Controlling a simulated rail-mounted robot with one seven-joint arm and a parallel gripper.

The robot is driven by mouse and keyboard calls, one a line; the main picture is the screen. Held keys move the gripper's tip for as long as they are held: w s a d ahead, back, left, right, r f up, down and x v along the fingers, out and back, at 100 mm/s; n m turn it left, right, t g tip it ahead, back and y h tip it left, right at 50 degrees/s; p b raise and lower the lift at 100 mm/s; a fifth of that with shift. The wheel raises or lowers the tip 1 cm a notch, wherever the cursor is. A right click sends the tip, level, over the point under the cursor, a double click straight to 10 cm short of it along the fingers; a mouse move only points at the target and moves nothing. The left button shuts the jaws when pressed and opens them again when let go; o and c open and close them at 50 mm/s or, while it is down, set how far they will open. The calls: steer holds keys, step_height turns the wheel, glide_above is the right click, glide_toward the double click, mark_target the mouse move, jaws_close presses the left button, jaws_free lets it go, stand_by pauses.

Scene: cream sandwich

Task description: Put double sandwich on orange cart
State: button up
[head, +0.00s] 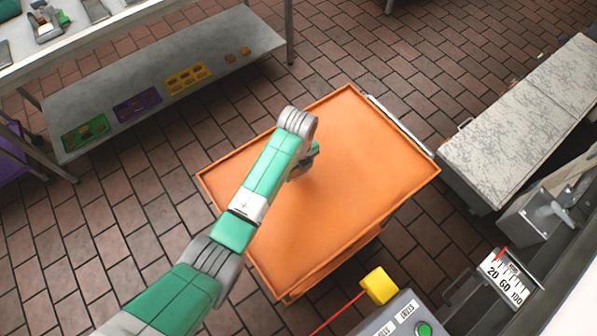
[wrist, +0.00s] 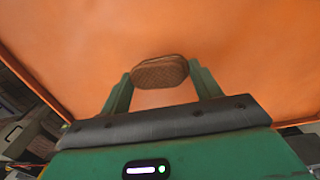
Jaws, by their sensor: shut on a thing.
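The orange cart (head: 370,150) stands in the middle of the head view, with a flat, bare top and a raised rim. My gripper (wrist: 161,82) is over the cart top. In the wrist view its two green fingers are shut on a brown sandwich (wrist: 160,70) with a patterned top. The orange cart surface (wrist: 220,35) fills the background behind it. In the head view my arm hides the sandwich and most of the gripper. I cannot tell whether the sandwich touches the cart.
A metal table (head: 150,35) at upper left has a lower shelf (head: 215,45) with green, purple and yellow trays (head: 187,78) and two small brown pieces. A grey cabinet (head: 520,120) stands at right.

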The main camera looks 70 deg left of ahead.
mark_target(298, 173)
steer(key=shift+w+a+f+b, duration=0.15)
steer(key=shift+f+b, duration=0.1)
steer(key=shift+f, duration=0.65)
steer(key=shift+a+f+b, duration=0.1)
steer(key=shift+f+b, duration=0.1)
steer(key=shift+f, duration=0.7)
steer(key=shift+f, duration=0.1)
steer(key=o, duration=1)
steer(key=shift+c, duration=0.2)
step_height(298, 173, up, 12)
steer(key=shift+r+p, duration=0.15)
steer(key=shift+p, duration=0.95)
